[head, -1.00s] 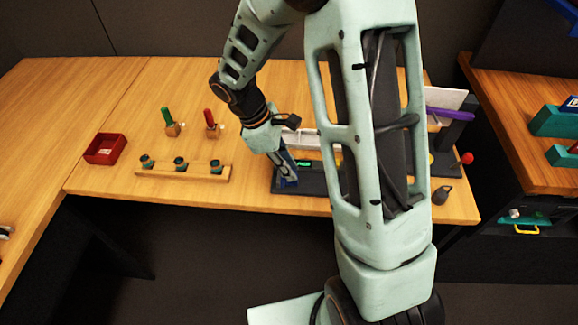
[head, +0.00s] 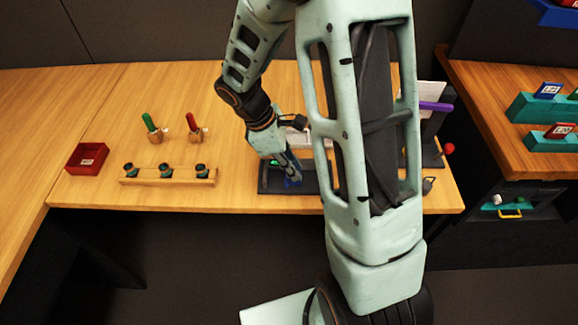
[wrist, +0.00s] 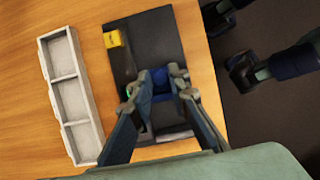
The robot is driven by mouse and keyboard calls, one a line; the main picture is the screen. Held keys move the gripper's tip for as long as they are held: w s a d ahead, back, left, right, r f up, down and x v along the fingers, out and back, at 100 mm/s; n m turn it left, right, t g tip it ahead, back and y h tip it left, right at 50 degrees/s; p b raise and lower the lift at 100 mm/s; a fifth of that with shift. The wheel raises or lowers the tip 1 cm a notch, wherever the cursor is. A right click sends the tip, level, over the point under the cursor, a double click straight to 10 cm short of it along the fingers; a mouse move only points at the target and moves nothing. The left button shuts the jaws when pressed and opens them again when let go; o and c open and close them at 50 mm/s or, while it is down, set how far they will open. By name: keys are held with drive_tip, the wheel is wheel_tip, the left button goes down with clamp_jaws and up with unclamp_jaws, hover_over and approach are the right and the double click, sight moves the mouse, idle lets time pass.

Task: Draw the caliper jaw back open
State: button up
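The caliper is a dark panel (wrist: 176,34) on the table, with a green readout (head: 274,162) and a blue upright piece (wrist: 160,79), which looks like the sliding jaw. My gripper (wrist: 157,82) points down over the panel, its two fingers on either side of the blue piece and apparently touching it. In the head view, my gripper (head: 292,178) and the blue piece stand just right of the readout. The fingers and my arm hide part of the panel. A yellow block (wrist: 112,39) is farther along the panel.
A pale three-compartment tray (wrist: 68,92) lies beside the panel on its far side. The table's front edge is close to the panel. A wooden rack (head: 165,179) with several dark knobs, a red box (head: 87,158) and two upright handles stand to the left.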

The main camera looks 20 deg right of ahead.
drive_tip(key=o, duration=0.4)
drive_tip(key=shift+d, duration=0.2)
drive_tip(key=shift+a, duration=0.1)
drive_tip(key=shift+a+r, duration=0.1)
drive_tip(key=shift+r, duration=0.2)
drive_tip(key=v, duration=1.1)
drive_tip(key=shift+r, duration=0.2)
